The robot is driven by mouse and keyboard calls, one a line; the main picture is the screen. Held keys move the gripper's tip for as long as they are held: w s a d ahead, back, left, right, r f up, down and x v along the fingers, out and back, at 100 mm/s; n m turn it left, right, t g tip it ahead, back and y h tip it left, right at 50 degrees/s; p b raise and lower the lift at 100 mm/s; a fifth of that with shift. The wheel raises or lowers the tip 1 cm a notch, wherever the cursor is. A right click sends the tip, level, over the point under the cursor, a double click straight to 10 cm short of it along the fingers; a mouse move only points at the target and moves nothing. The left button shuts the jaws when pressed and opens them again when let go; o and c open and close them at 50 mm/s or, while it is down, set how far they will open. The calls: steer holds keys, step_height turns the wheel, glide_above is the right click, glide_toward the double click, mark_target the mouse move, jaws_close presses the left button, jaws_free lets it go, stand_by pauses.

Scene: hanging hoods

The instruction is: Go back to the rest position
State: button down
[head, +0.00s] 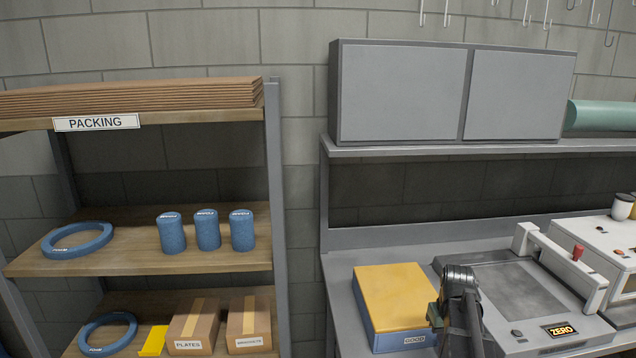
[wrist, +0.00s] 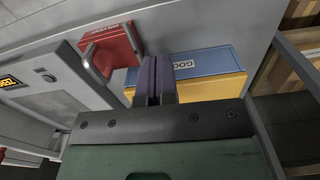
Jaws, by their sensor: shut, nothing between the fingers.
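My gripper (wrist: 157,66) shows in the wrist view with its two dark fingers together and nothing between them. In the head view my arm stands over the front of the grey bench, and the green body of the gripper is beside the right side of the yellow-topped box (head: 395,290). This box has a blue front labelled GOOD. In the wrist view the fingers overlap the GOOD box (wrist: 208,62) and hide part of it; I cannot tell whether they touch it. The fingertips are hard to make out in the head view.
A red box with a handle (wrist: 118,52) is near the fingers in the wrist view. A grey cabinet (head: 402,95) sits above the bench. A PACKING shelf (head: 120,215) with blue rolls stands left.

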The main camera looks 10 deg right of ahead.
steer(key=s+a+n, duration=0.1)
steer(key=s+a, duration=0.2)
steer(key=a, duration=1.1)
steer(key=s+a, duration=0.3)
steer(key=a, duration=1.1)
steer(key=shift+s+n, duration=0.25)
steer(key=shift+n, duration=0.15)
